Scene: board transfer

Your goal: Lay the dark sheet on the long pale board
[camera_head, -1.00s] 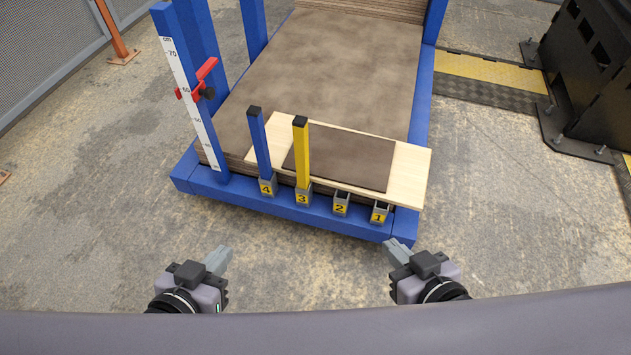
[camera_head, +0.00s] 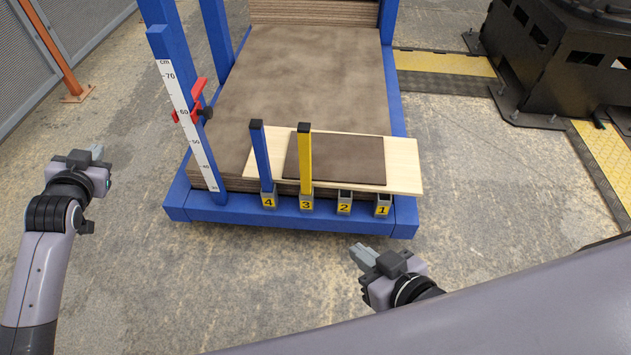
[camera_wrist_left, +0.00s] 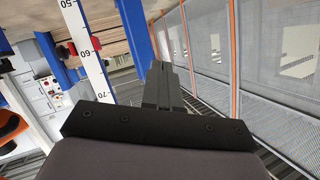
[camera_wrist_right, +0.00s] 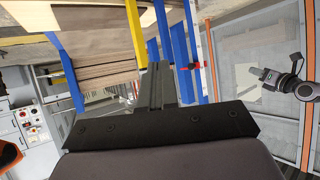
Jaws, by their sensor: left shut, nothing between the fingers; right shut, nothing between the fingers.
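The dark sheet (camera_head: 350,160) lies flat on the long pale board (camera_head: 403,165) in the head view, with pale wood showing at both ends. The board rests across the front of the brown stack on the blue rack. My left gripper (camera_head: 97,152) is shut and empty, off to the left of the rack and well away from the board. My right gripper (camera_head: 360,255) is shut and empty, over the floor in front of the rack, apart from sheet and board. The yellow post hides a small part of the sheet's left side.
A blue post (camera_head: 261,155) and a yellow post (camera_head: 304,160) stand in sockets 4 and 3 at the rack's front; sockets 2 (camera_head: 344,202) and 1 (camera_head: 382,204) are empty. A white ruler (camera_head: 190,125) with a red clamp (camera_head: 197,100) stands at left. Floor in front is clear.

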